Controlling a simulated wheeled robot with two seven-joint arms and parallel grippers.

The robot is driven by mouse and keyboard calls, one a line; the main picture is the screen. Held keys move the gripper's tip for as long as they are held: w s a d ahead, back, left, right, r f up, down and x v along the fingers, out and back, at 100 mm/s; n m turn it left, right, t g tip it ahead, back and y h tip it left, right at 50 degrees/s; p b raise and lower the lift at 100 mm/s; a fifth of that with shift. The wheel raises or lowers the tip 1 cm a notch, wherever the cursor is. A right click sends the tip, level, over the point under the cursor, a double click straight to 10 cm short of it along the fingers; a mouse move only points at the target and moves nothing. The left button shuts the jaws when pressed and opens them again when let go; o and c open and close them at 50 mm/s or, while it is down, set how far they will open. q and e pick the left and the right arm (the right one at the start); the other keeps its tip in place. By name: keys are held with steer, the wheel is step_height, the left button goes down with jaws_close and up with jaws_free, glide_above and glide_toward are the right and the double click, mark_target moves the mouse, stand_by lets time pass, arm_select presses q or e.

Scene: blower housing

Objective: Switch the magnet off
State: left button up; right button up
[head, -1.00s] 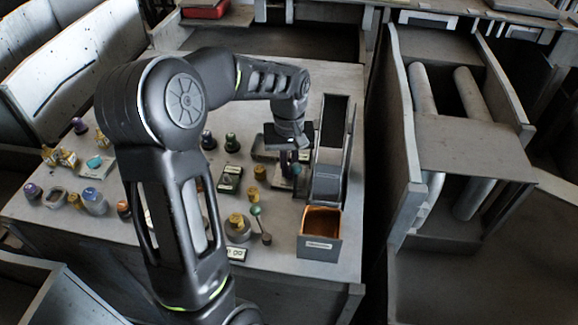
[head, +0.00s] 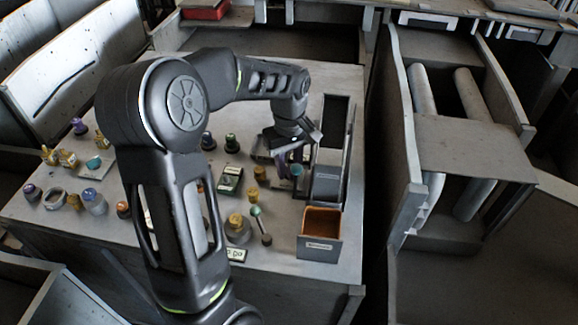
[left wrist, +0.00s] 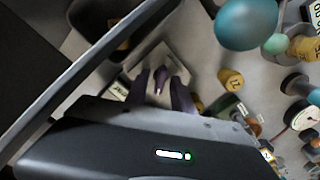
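My left gripper (head: 289,160) is low over the table beside the tall grey bin, tilted and turned. In the left wrist view two dark purple fingers (left wrist: 160,92) point at a small pale plate (left wrist: 176,58). A teal ball (head: 296,170) is just right of the gripper; a large teal ball (left wrist: 246,24) looms in the wrist view. My right gripper is out of view.
The tall grey bin (head: 328,183) stands close to the gripper's right, with an orange-lined box (head: 320,236) in front. A lever with a green ball (head: 256,210), yellow knobs (head: 236,220) and a labelled switch box (head: 230,180) crowd the left.

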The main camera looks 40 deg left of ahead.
mark_target(289, 169)
arm_select(q)
steer(key=shift+r+p, duration=2.3)
steer(key=shift+r, duration=0.7)
